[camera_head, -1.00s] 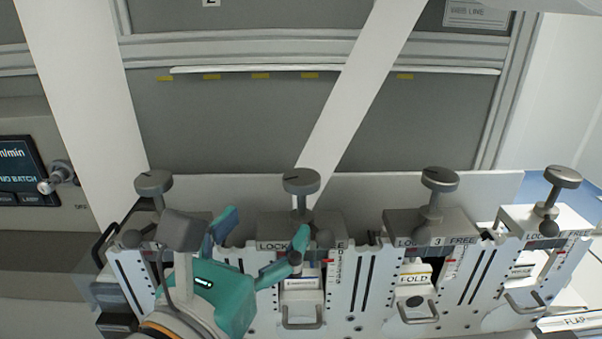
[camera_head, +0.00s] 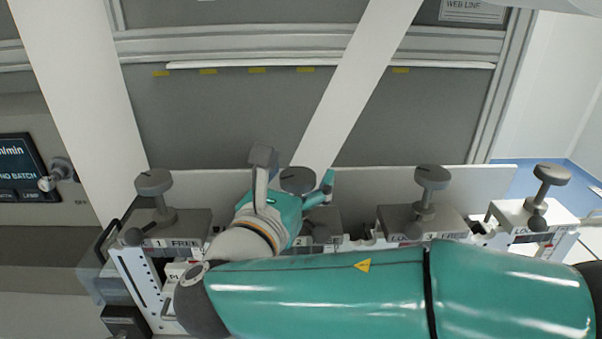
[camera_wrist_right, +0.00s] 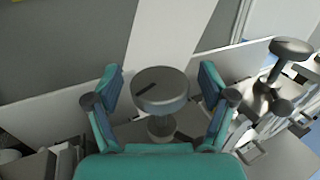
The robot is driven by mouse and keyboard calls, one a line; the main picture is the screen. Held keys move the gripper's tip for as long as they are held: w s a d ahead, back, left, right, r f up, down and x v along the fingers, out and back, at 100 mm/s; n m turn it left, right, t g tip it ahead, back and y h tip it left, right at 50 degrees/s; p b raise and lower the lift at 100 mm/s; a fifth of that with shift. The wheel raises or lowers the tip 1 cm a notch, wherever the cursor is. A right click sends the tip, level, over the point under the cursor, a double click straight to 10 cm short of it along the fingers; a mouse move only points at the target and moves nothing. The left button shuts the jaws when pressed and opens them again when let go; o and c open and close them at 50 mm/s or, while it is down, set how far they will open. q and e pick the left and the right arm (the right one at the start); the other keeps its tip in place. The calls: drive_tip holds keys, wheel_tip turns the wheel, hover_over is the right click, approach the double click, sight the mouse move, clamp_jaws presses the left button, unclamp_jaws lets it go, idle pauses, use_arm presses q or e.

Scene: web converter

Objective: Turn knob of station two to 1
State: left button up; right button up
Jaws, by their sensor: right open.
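The knob of station two (camera_head: 298,181) is a round grey knob with a dark line on its top. It stands on the grey block of station two (camera_head: 322,222), whose label is mostly covered by my arm. My right gripper (camera_head: 300,178) is open around this knob. In the right wrist view the knob (camera_wrist_right: 160,90) sits between the two spread fingers of the gripper (camera_wrist_right: 160,90), with a gap on each side. The dark line points toward the lower left there. My left gripper is not in view.
Matching knobs stand at station one (camera_head: 153,182), station three (camera_head: 431,177) and the far right station (camera_head: 551,174). White web strips (camera_head: 362,80) run down behind the stations. A display (camera_head: 19,163) is at the left. My right arm covers the station fronts.

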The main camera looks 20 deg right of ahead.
drive_tip(key=c, duration=1.2)
drive_tip(key=shift+n+t+y, duration=0.6)
drive_tip(key=shift+n+y, duration=0.1)
drive_tip(key=shift+y, duration=0.2)
drive_tip(key=o, duration=1.2)
drive_tip(key=v, duration=1.2)
